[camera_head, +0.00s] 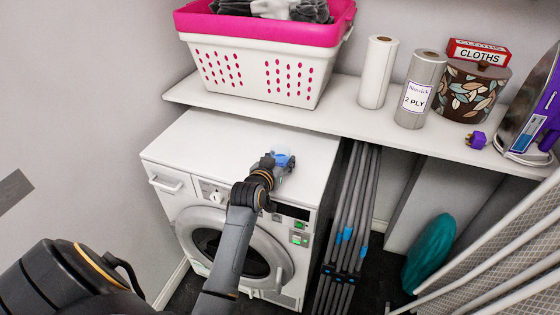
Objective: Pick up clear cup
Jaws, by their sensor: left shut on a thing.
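My left arm reaches up from the bottom left to the top of the white dryer (215,145). My left gripper (279,160) is at the dryer top, near its right side, and is shut on a small, clear bluish cup (288,161). The gripper covers part of the cup. I cannot tell whether the cup touches the dryer top. My right gripper is not in view.
A shelf (340,122) behind holds a pink and white basket (262,65), paper rolls (377,72), a leaf-patterned bin (466,92) and an iron (532,110). A folded grey rack (345,235) stands right of the dryer. The dryer top's left part is clear.

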